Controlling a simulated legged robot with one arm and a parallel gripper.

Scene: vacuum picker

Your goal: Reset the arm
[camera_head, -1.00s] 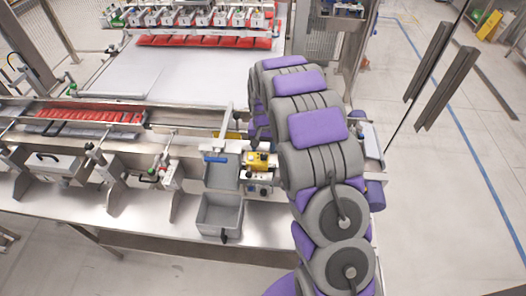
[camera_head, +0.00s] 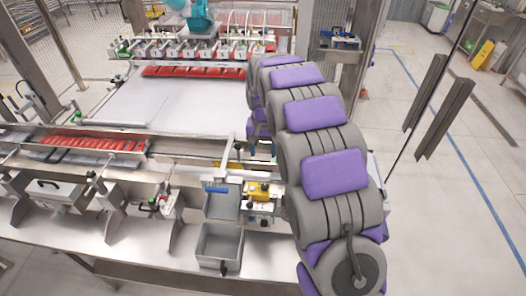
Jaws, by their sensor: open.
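My grey and purple arm (camera_head: 333,175) rises from the bottom right and reaches forward over the right end of the machine. Its far segments bend down behind the upper ones. My gripper is hidden behind the arm, so its fingers and anything between them do not show.
A grey open bin (camera_head: 219,246) sits on the steel ledge left of my arm, with a yellow device (camera_head: 258,190) beside it. A picker head (camera_head: 190,48) stands above red packs (camera_head: 195,72); more red packs (camera_head: 92,144) fill a channel at left. Open floor (camera_head: 460,215) lies at right.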

